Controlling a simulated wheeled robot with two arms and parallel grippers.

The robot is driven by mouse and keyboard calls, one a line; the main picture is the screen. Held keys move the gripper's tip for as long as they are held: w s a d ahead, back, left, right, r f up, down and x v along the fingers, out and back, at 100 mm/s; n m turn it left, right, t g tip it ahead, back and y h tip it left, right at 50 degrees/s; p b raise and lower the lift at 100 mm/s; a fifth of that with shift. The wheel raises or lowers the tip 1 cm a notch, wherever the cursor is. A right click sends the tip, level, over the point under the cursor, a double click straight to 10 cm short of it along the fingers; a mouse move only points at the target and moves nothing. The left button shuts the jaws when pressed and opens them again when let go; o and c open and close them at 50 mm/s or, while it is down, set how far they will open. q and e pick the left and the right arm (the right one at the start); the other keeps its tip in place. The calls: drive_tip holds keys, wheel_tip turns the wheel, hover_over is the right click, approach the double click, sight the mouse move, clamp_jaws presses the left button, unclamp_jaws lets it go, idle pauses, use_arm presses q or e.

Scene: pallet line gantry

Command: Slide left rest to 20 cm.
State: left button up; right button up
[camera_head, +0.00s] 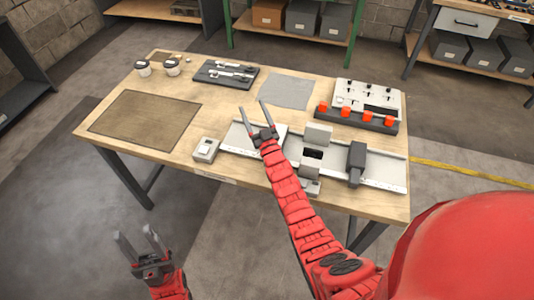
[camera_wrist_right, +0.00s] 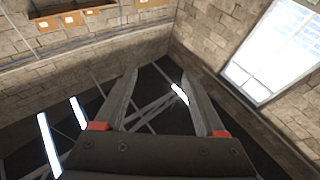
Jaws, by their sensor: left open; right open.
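A pale slide fixture (camera_head: 388,170) with a scale along its front edge lies at the table's front right. A dark rest block (camera_head: 356,163) stands right of centre on it, and light grey blocks (camera_head: 318,133) stand at its middle. The left rest cannot be made out; my right arm and gripper cover part of the fixture's left half. My right gripper (camera_head: 254,117) is open and empty in front of that left half; height and contact are unclear. Its open fingers (camera_wrist_right: 165,105) show empty in the right wrist view. My left gripper (camera_head: 138,243) is open and empty, low in front of the table.
Shelves stand behind.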

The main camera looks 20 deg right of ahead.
drive_tip(key=w+d+f+m+g+h+p, duration=0.4)
drive_tip(key=w+d+m+g+h, duration=0.1)
drive_tip(key=w+d+g, duration=0.6)
drive_tip(key=s+a+r+m+g+y+p, duration=0.1)
drive_tip(key=s+a+r+g, duration=0.1)
drive_tip(key=s+a+g, duration=0.3)
drive_tip(key=s+r+m+g, duration=0.2)
drive_tip(key=s, duration=0.5)
drive_tip(key=s+a+r+m+g+y+p, duration=0.1)
drive_tip(key=s+a+r+g, duration=0.1)
drive_tip(key=s+a+g, duration=0.3)
drive_tip(key=shift+t, duration=0.4)
drive_tip(key=f+b, duration=0.1)
drive_tip(key=f, duration=0.4)
drive_tip(key=s+d+f+b, duration=0.1)
drive_tip(key=f, duration=0.4)
drive_tip(key=d+f+b, duration=0.1)
drive_tip(key=f, duration=0.4)
drive_tip(key=shift+s+d+f, duration=0.25)
drive_tip(key=shift+s, duration=0.15)
drive_tip(key=shift+s+a+f, duration=0.1)
drive_tip(key=shift+f, duration=0.65)
clamp_jaws()
